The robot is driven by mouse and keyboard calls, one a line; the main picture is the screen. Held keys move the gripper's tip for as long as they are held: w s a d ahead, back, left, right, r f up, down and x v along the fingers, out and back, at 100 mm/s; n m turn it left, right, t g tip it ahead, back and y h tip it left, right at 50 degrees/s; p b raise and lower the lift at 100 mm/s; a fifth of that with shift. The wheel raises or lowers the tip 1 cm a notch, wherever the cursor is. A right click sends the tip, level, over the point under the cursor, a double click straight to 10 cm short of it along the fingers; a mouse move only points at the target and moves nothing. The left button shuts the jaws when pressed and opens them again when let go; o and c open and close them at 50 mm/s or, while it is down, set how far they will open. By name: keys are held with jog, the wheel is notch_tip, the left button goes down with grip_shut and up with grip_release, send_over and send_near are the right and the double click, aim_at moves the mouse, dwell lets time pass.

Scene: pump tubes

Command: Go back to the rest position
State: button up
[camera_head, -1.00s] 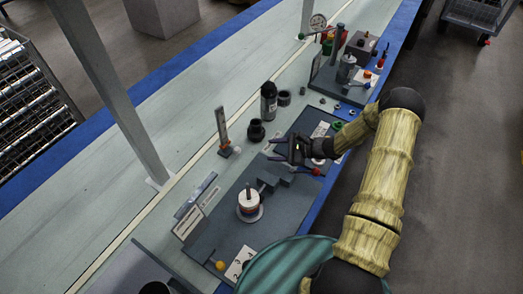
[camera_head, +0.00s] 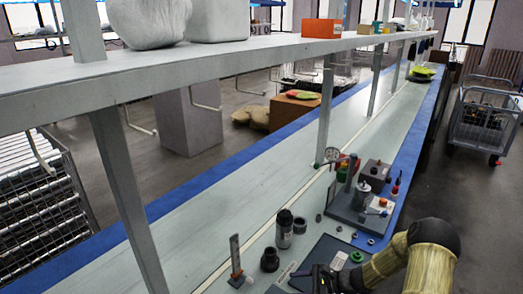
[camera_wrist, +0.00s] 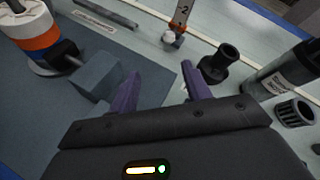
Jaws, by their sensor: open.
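My gripper (camera_wrist: 158,92) is open and empty in the wrist view, its two purple fingers spread above the bench. In the head view my gripper (camera_head: 316,276) shows only partly at the bottom edge, and my arm reaches in from the lower right. In the wrist view a white, orange and blue cylinder (camera_wrist: 40,40) stands on a dark mat (camera_wrist: 90,123) at the left, apart from the fingers. A stepped grey block (camera_wrist: 95,80) lies near the left finger.
A gauge (camera_head: 332,154) and a pump unit (camera_head: 362,188) stand beyond. A shelf (camera_head: 230,62) crosses above the workbench. The bench's left strip (camera_head: 200,200) is clear.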

jog(key=s+d+r+n+h+p, duration=0.1)
jog(key=s+r+n+h+p, duration=0.4)
jog(key=r, duration=1.1)
jog(key=s+r+n+g+h+p, duration=0.1)
jog(key=s+r+n+h+p, duration=0.4)
jog(key=s+r+n, duration=0.6)
jog(key=s+r+h, duration=0.2)
jog(key=s+r, duration=0.2)
jog(key=shift+d+r+h+p, duration=0.3)
jog(key=shift+d+r+p, duration=0.05)
jog(key=shift+d+r, duration=0.05)
jog(key=shift+s+a, duration=0.1)
jog(key=shift+a, duration=0.05)
jog(key=shift+s, duration=0.1)
jog(key=shift+c, duration=0.2)
